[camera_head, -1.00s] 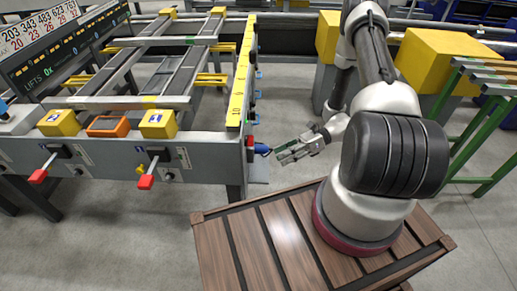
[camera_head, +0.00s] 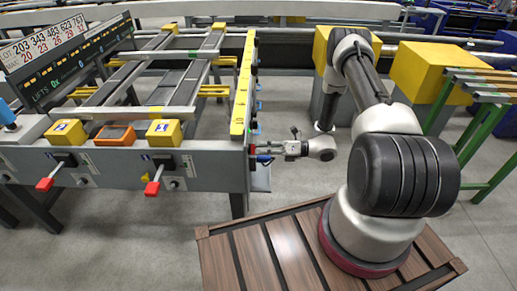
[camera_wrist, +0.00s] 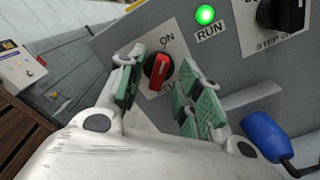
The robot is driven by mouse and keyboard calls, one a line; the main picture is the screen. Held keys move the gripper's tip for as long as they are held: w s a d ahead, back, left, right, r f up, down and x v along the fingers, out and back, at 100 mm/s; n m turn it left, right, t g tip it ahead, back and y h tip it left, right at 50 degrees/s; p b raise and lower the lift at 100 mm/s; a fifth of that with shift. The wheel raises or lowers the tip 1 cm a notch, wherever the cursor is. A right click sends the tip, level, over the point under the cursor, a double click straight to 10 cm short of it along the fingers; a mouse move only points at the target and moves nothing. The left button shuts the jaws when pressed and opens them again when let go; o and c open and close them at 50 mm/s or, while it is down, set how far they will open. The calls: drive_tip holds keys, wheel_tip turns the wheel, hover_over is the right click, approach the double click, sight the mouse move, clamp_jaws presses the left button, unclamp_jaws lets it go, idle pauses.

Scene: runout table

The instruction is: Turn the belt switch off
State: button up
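The belt switch (camera_wrist: 157,70) is a red rotary knob on a dark round base, on a light plate marked ON, in the wrist view. A green RUN lamp (camera_wrist: 205,15) glows above and right of it. My gripper (camera_wrist: 160,88) is open, with one green-padded finger left of the knob and the other to its right. The fingers look apart from the knob; the exact depth gap is hard to tell. In the head view my gripper (camera_head: 262,150) is at the right end face of the grey machine frame (camera_head: 215,165), and the knob is mostly hidden there.
A black step knob (camera_wrist: 285,14) is at the wrist view's upper right. A blue plug (camera_wrist: 265,135) with a cable sits close right of my fingers. Red-handled levers (camera_head: 152,188) stick out of the frame's front. The floor (camera_head: 290,188) below my gripper is clear.

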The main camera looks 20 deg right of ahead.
drive_tip(key=shift+x, duration=0.8)
clamp_jaws()
drive_tip(key=shift+n, duration=0.4)
drive_tip(key=n, duration=1.6)
drive_tip(key=shift+s+a+n, duration=0.1)
drive_tip(key=shift+s+n, duration=0.2)
drive_tip(key=shift+n, duration=0.4)
